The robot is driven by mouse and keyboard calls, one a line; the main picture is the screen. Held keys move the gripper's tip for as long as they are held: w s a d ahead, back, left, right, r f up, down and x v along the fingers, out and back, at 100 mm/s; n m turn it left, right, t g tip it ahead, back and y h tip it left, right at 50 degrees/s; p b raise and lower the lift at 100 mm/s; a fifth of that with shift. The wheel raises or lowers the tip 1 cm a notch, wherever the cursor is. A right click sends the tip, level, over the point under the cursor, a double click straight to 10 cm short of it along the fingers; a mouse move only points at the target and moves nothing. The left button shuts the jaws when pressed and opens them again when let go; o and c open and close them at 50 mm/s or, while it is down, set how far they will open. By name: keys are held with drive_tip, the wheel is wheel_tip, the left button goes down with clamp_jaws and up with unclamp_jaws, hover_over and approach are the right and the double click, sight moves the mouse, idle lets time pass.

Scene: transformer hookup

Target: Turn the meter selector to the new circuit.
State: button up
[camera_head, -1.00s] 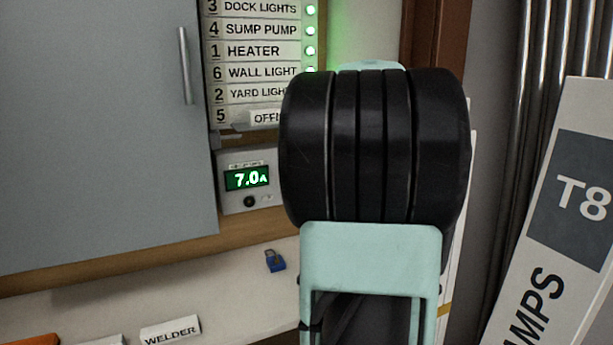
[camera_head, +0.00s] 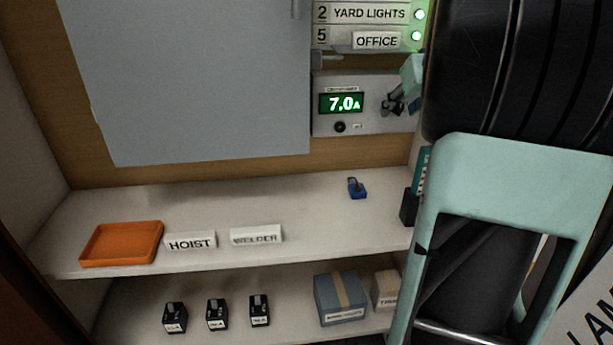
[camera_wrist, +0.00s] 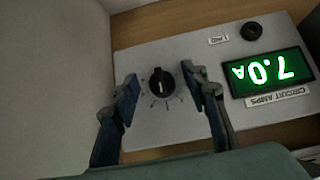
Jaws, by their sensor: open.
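The meter panel (camera_head: 361,127) is a grey box on the wooden backboard with a green display (camera_head: 343,103) reading 7.0 A. In the wrist view the panel shows upside down, its display (camera_wrist: 271,72) also at 7.0. The selector (camera_wrist: 161,82) is a round black knob with a pale pointer line and tick marks around it. My gripper (camera_wrist: 163,95) is open, one finger on each side of the knob, with gaps visible between knob and fingers. In the head view my gripper (camera_head: 398,103) is at the panel's right part and hides the knob.
A shelf below holds an orange tray (camera_head: 121,244), HOIST (camera_head: 190,241) and WELDER (camera_head: 256,236) labels and a blue padlock (camera_head: 357,188). Several black breakers and a blue box (camera_head: 341,298) are on the lower shelf. A grey door (camera_head: 205,80) is left of the panel.

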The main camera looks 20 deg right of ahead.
drive_tip(key=h+p, duration=0.1)
drive_tip(key=p, duration=0.1)
drive_tip(key=n+h+p, duration=0.1)
drive_tip(key=p, duration=0.1)
drive_tip(key=shift+a+r, duration=0.2)
drive_tip(key=shift+r, duration=0.1)
drive_tip(key=h+p, duration=0.1)
drive_tip(key=p, duration=0.2)
drive_tip(key=shift+n+g+p, duration=0.3)
drive_tip(key=shift+n+p, duration=0.1)
drive_tip(key=shift+a+f+h+p, duration=0.1)
drive_tip(key=shift+f+h+p, duration=0.15)
drive_tip(key=shift+p, duration=0.75)
drive_tip(key=h+p, duration=0.1)
drive_tip(key=p, duration=0.4)
drive_tip(key=shift+r+n, duration=0.15)
drive_tip(key=shift+n, duration=0.25)
